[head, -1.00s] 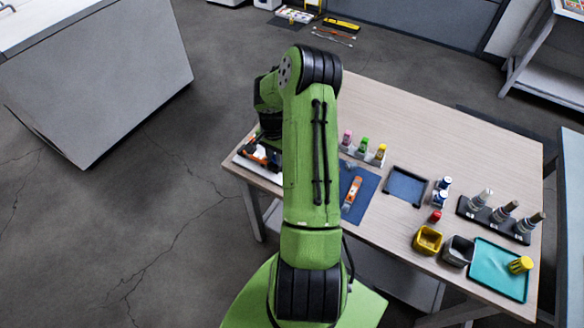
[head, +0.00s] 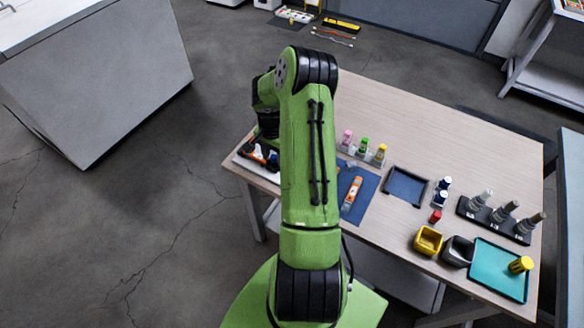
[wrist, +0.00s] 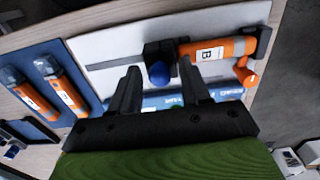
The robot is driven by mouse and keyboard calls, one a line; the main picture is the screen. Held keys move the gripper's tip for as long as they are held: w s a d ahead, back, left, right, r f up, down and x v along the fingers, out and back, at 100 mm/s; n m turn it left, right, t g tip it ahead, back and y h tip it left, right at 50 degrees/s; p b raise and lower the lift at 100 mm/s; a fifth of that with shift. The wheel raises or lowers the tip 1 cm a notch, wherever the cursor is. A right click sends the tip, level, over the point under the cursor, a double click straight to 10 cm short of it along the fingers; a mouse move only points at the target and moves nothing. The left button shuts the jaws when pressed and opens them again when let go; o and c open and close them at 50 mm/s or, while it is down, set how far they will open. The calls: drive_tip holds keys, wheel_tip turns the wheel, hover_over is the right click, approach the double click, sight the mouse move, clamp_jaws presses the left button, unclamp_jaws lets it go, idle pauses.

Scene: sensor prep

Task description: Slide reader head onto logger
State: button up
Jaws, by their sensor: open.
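In the wrist view, an orange logger marked B (wrist: 220,49) lies on a light grey board (wrist: 110,48). A black block with a blue knob (wrist: 159,73), which looks like the reader head, sits at the logger's left end. I cannot tell whether they touch. My gripper (wrist: 160,70) is open, with one finger on each side of the blue knob and no visible grip on it. In the head view, my arm hides the gripper and most of the board (head: 243,163).
Two more orange-and-grey devices lie on a blue mat (wrist: 88,84). In the head view, a coloured-cap bottle rack (head: 362,151), a dark tray (head: 405,186), yellow (head: 428,240) and grey bins, and a teal tray (head: 495,272) stand to the right. The table's far side is clear.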

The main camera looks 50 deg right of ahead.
sight(273, 157)
drive_tip(key=shift+r+p, duration=2.45)
drive_tip(key=shift+r, duration=1.1)
drive_tip(key=a+r+n+t+h, duration=0.2)
drive_tip(key=a+r+n, duration=0.6)
drive_tip(key=a+r, duration=0.9)
drive_tip(key=s+a+r+n+t+y, duration=0.1)
drive_tip(key=s+a+r+n, duration=0.3)
drive_tip(key=s+a, duration=0.2)
drive_tip(key=s+a+r+n+t+y, duration=0.1)
drive_tip(key=s+a+r+n+t, duration=0.1)
drive_tip(key=s+a+r+n, duration=0.3)
drive_tip(key=s+a, duration=0.2)
drive_tip(key=s, duration=0.2)
drive_tip(key=shift+r+t, duration=0.25)
drive_tip(key=shift+t, duration=0.05)
drive_tip(key=shift+s+a, duration=0.1)
